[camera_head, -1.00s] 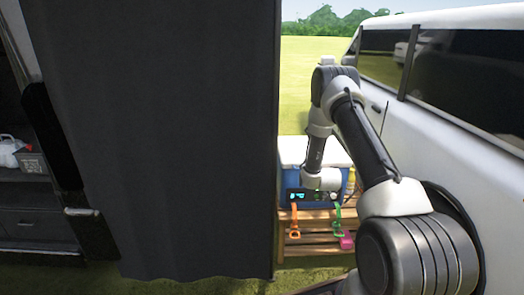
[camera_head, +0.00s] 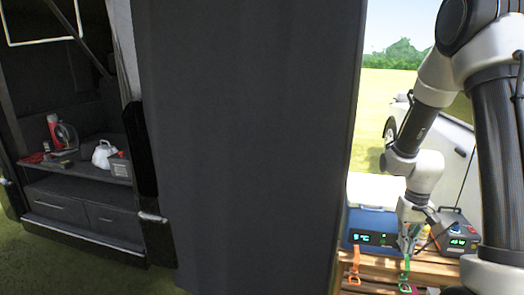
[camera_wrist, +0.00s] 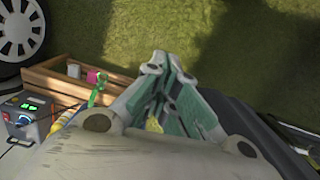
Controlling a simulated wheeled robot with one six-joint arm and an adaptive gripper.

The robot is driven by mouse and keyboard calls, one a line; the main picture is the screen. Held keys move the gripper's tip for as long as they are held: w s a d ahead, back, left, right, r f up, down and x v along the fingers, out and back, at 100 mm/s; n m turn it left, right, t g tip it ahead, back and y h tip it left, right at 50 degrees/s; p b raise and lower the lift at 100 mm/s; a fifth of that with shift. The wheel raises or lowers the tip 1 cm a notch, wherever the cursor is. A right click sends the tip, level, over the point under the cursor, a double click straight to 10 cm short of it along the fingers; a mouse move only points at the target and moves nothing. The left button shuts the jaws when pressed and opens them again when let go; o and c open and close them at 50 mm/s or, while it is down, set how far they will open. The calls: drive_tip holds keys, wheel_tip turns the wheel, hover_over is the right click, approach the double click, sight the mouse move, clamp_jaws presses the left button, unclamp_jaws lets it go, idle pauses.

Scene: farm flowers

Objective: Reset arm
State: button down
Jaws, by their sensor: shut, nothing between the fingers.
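My arm bends down from the upper right of the head view. The part of the cooler behind my gripper is hidden.
A white vehicle (camera_head: 453,150) stands behind. A dark curtain (camera_head: 250,140) fills the middle. Shelves at left hold a white jug (camera_head: 104,153).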

drive_tip(key=s+a+r+n+t, duration=0.1)
drive_tip(key=s+a+r+t, duration=0.1)
drive_tip(key=s+r, duration=0.7)
drive_tip(key=s+a+r+n+t, duration=0.1)
drive_tip(key=s+a+r+t, duration=0.2)
drive_tip(key=s+r, duration=0.6)
wheel_tip(320, 180, up, 8)
drive_tip(key=shift+s+a+f, duration=0.25)
drive_tip(key=shift+a, duration=0.05)
